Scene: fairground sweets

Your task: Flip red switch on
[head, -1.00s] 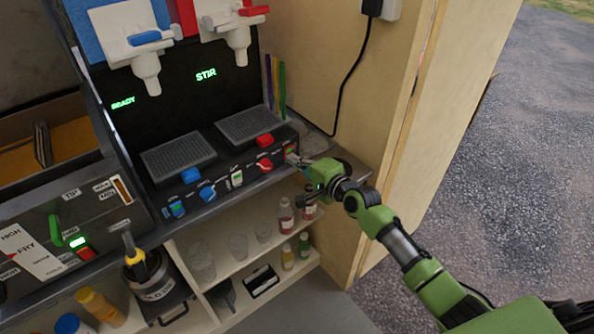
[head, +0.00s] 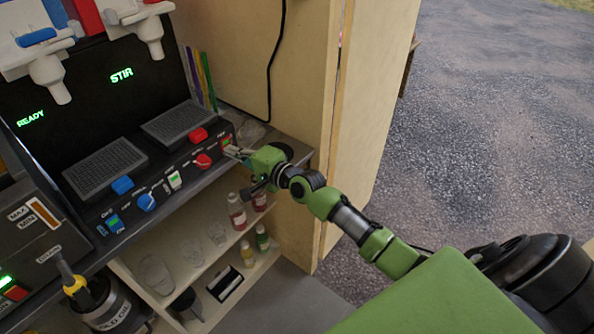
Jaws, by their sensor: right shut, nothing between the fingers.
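The slush machine's black front panel (head: 158,189) carries a row of controls. A small red switch (head: 226,141) sits at its right end. Its rocker is partly hidden by my fingers, and I cannot tell its position. My right gripper (head: 234,152) is shut and empty, with its fingertips at or just in front of the red switch; I cannot tell whether they touch. The blue switch (head: 114,223) sits at the panel's left end. My left gripper is out of view.
A red knob (head: 203,160) and a blue knob (head: 147,202) are on the same panel. The displays read READY and STIR. Below, a shelf holds glasses and small bottles (head: 237,212). A wooden wall (head: 295,80) stands close on the right.

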